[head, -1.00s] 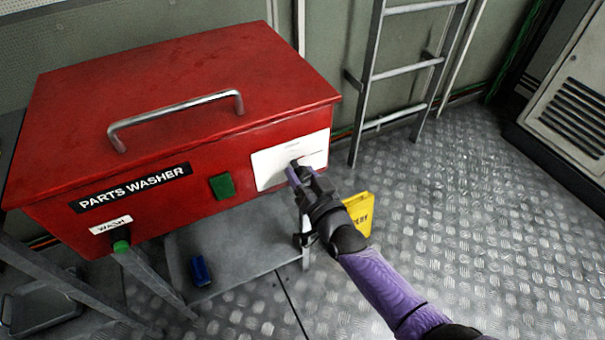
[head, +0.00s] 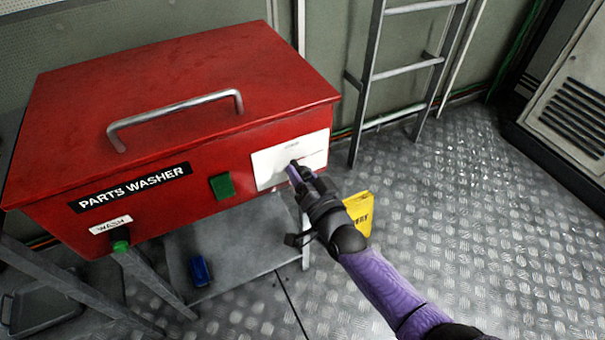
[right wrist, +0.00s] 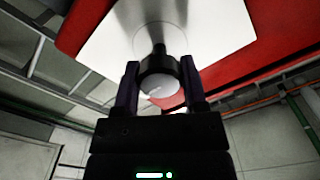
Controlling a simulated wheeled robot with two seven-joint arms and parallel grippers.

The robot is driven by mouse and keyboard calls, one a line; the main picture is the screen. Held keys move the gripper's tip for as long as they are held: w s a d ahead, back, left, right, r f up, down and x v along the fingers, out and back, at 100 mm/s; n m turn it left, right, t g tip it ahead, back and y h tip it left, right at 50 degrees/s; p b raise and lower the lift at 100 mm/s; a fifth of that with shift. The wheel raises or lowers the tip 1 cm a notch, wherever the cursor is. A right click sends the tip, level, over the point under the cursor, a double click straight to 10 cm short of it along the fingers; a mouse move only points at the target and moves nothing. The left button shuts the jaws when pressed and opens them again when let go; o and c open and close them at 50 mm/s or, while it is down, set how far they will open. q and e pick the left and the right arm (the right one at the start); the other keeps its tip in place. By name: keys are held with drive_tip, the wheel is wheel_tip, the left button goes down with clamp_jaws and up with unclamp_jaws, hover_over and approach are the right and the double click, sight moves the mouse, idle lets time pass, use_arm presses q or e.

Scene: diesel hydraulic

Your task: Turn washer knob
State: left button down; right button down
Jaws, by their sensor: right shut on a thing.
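The red parts washer (head: 180,80) stands at the left in the head view, with a white plate (head: 265,172) on its front right. My right gripper (head: 295,172) is at this plate and hides most of the knob there. In the right wrist view, the round dark knob with a pale face (right wrist: 160,84) sits between the two fingers of my right gripper (right wrist: 159,74), which are shut on it. The knob's pointer setting cannot be read. My left gripper is not in view.
A green square button (head: 222,186) and a green knob under the WASH label (head: 121,246) are on the washer's front. A blue object (head: 201,270) lies on the shelf below. A yellow sign (head: 360,212) and a ladder (head: 367,90) stand to the right. The floor at the right is clear.

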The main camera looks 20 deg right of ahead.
drive_tip(key=shift+c, duration=0.7)
unclamp_jaws()
drive_tip(key=shift+s, duration=0.2)
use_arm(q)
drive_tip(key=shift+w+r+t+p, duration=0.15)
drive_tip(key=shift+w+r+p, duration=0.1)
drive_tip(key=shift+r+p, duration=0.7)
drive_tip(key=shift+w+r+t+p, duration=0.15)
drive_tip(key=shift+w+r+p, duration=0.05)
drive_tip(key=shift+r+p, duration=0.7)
use_arm(e)
drive_tip(key=s+d, duration=0.2)
drive_tip(key=s, duration=0.7)
drive_tip(key=shift+s, duration=0.2)
